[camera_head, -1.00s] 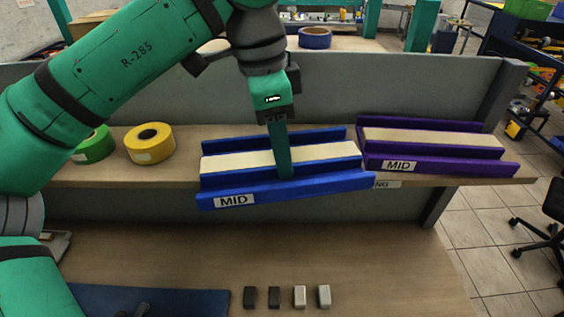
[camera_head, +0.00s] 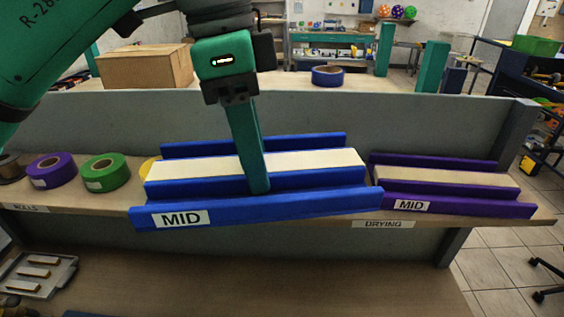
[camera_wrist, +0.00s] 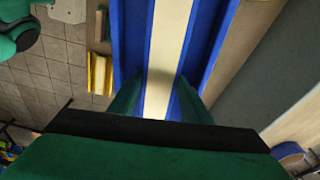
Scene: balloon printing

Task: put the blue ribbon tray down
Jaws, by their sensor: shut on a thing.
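The blue ribbon tray (camera_head: 300,206) has a "MID" label on its front and a cream strip along its middle. In the head view it is in front of the shelf, at about shelf height, left of the purple tray. My gripper (camera_head: 258,185) is shut on the tray near its middle. In the wrist view the blue tray (camera_wrist: 130,35) runs between my two fingers (camera_wrist: 158,95). I cannot tell whether the tray's underside touches the shelf.
The purple "MID" tray (camera_head: 455,207) rests on the shelf (camera_head: 345,222) close to the right, above a "DRYING" label. Ribbon rolls, purple (camera_head: 52,170) and green (camera_head: 105,172), stand at the left. A grey panel (camera_head: 400,122) rises behind. A small-parts tray (camera_head: 38,272) lies below left.

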